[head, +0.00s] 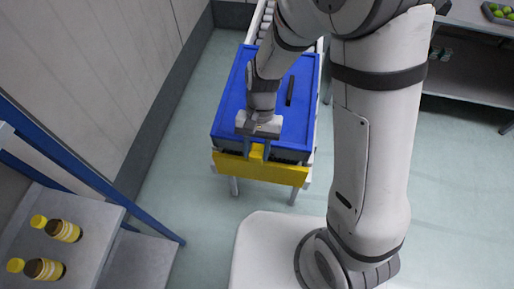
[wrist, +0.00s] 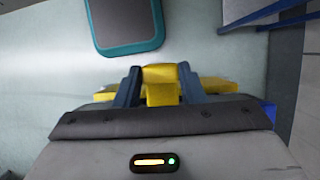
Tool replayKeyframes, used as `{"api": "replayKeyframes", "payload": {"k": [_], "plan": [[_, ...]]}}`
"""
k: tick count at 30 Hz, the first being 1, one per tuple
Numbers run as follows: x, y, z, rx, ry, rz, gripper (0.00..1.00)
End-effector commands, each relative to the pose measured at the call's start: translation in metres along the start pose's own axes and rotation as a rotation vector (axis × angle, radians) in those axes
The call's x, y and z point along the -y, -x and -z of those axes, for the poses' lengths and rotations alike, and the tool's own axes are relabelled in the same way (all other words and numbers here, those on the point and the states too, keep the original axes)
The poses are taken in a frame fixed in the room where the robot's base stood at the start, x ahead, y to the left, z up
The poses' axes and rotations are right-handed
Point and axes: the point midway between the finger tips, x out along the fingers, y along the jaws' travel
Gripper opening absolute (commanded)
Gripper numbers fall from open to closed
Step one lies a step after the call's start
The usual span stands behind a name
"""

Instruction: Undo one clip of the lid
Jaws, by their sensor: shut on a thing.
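The blue lid (head: 303,92) lies on a tote at the near end of a roller conveyor. A dark slot or handle (head: 290,90) shows on its top. A yellow clip (head: 257,151) is at the lid's near edge. My gripper (head: 256,153) points down there, its two blue fingers on either side of the clip. In the wrist view the fingers of my gripper (wrist: 159,88) are shut on the yellow clip (wrist: 160,92). Whether the clip is fastened or loose cannot be told. My arm hides part of the lid.
A yellow bar (head: 262,170) crosses the conveyor's near end below the tote. A shelf (head: 88,215) with blue posts and yellow-capped bottles (head: 62,231) stands at the left. A grey table (head: 470,25) is at the right. The floor between is clear.

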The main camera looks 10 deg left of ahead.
Motion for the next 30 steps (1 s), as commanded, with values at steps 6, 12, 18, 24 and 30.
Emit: {"api": "replayKeyframes", "payload": {"k": [6, 12, 18, 24, 30], "plan": [[0.000, 0.005, 0.002, 0.068, -0.003, 0.001, 0.13], [0.000, 0.011, 0.006, 0.197, -0.004, 0.001, 0.13], [0.000, 0.016, 0.011, 0.335, -0.002, 0.001, 0.13], [0.000, 0.019, 0.015, 0.443, -0.003, 0.002, 0.13], [0.000, 0.021, 0.018, 0.503, -0.001, 0.001, 0.13]]}}
